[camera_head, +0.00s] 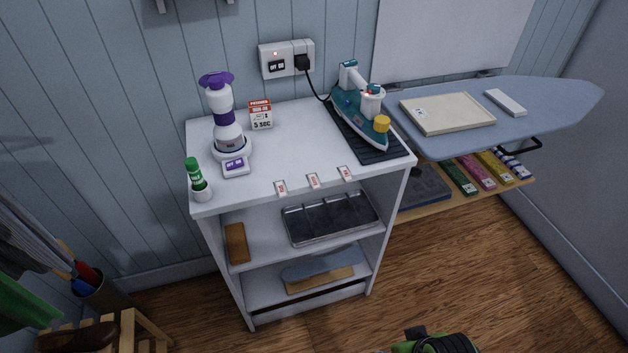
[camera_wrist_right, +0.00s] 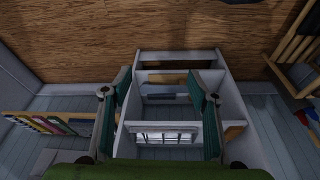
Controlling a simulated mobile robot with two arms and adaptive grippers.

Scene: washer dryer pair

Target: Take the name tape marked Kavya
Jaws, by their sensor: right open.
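Three small white tags with red marks, likely the name tapes, sit in a row on the front edge of the white cabinet top (camera_head: 262,178): a left tag (camera_head: 281,188), a middle tag (camera_head: 314,181) and a right tag (camera_head: 346,173). Their lettering is too small to read, so I cannot tell which says Kavya. My right gripper (camera_wrist_right: 160,82) is open and empty in the right wrist view, its two fingers wide apart with the cabinet and its shelves beyond. No tag is clear in that view. My left gripper is not in view.
On the cabinet top stand a purple-white bottle (camera_head: 229,130), a green-capped stick (camera_head: 195,172), a small sign (camera_head: 261,115) and a teal iron (camera_head: 355,105) on a dark mat (camera_head: 390,152). A metal tray (camera_head: 330,217) lies on the shelf below. An ironing board (camera_head: 560,95) adjoins at right.

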